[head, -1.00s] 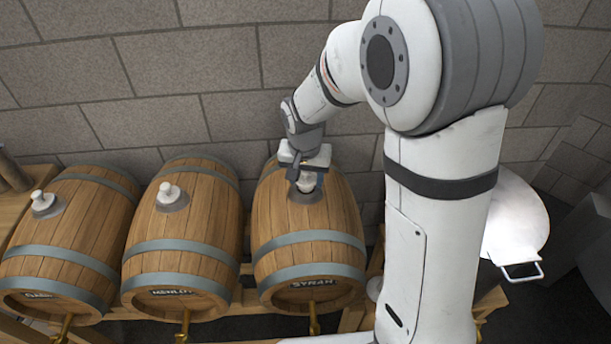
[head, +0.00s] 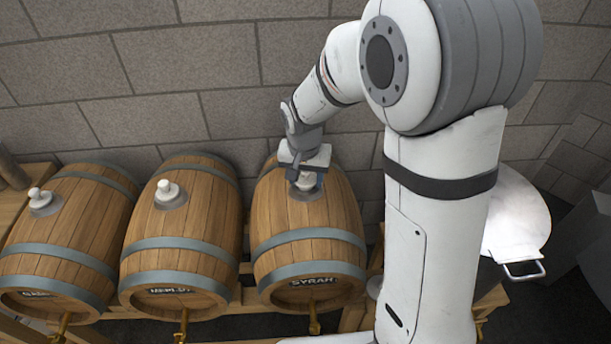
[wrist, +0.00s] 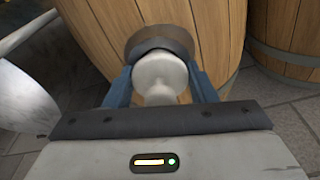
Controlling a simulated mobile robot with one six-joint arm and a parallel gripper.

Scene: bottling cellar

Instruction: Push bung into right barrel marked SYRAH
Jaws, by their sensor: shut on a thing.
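The right barrel (head: 308,222) bears the label SYRAH on its front end. Its dark bung hole collar (head: 306,192) is on top, and the collar also shows in the wrist view (wrist: 158,42). My gripper (head: 306,176) is over this collar, pointing down. In the wrist view my gripper (wrist: 160,88) is shut on a pale bung (wrist: 160,78), with a blue finger on each side. The bung's far end meets the collar; how deep it sits in the hole is hidden.
Two more barrels, the middle one (head: 180,230) and the left one (head: 70,235), stand to the left, each with a white bung on top. Brass taps stick out below the barrel fronts. A stone wall (head: 160,80) stands close behind. A round white thing (head: 515,220) is at the right.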

